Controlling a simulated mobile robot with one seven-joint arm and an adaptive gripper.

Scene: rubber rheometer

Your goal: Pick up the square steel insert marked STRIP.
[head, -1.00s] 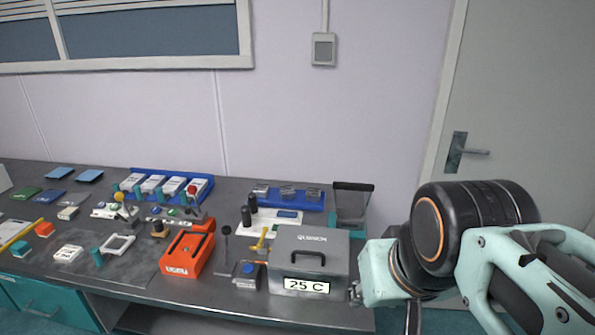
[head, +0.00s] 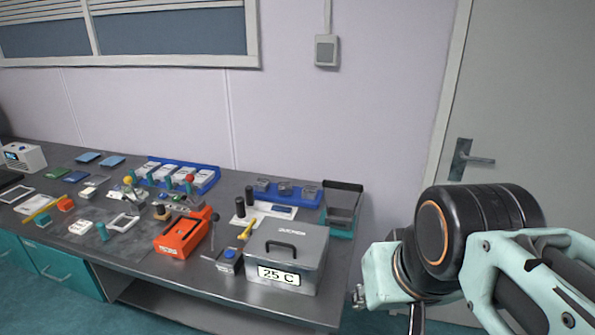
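In the head view, a blue tray (head: 311,198) at the back right of the bench holds several small grey metallic square pieces (head: 285,188). No STRIP marking can be read at this distance, so I cannot tell whether one is the insert. My gripper (head: 387,307) is at the lower right, in front of the bench's right end and well apart from the tray. Only dark bits of it show below the pale wrist housing, so its opening is hidden. Nothing is seen held.
A grey lidded box marked 25 C (head: 303,247) stands at the bench's front right, before the tray. A grey-green open bin (head: 341,218) is right of the tray. An orange device (head: 180,236) and a blue rack of white blocks (head: 208,185) are further left.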

